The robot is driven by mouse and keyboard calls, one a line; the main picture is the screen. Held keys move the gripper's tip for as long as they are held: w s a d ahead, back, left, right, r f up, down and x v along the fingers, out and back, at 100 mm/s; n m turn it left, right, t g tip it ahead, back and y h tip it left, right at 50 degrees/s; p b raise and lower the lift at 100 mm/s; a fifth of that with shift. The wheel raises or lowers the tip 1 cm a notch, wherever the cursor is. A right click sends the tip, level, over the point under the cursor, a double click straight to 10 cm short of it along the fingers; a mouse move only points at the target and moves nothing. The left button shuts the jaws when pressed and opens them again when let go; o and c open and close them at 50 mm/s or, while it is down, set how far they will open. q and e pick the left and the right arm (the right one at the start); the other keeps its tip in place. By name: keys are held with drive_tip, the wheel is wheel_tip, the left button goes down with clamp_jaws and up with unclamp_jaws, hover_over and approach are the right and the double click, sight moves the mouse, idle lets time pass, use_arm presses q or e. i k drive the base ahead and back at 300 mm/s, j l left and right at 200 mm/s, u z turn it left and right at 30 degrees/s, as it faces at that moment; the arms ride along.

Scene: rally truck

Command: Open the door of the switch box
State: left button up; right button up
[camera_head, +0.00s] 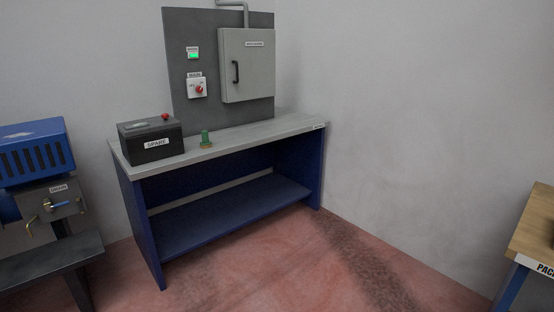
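The switch box is a grey cabinet (248,80) on a dark grey backboard (181,38) above the back of a workbench. Its door is closed. A black vertical handle (236,72) sits near the door's left edge, and a small label is near the top. A grey conduit (233,3) runs up from the box. Neither of my grippers is in view.
The bench (225,143) holds a black battery marked SPARE (150,141) and a green part (206,139). A red rotary switch (198,89) is left of the box. Blue equipment (35,155) stands left, a wooden table (535,225) right. The floor in front is clear.

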sight(250, 54)
drive_tip(key=i, duration=0.8)
drive_tip(key=i+u, duration=0.1)
drive_tip(key=i, duration=0.65)
drive_tip(key=i+l, duration=0.15)
drive_tip(key=i, duration=0.65)
drive_tip(key=j+u, duration=0.05)
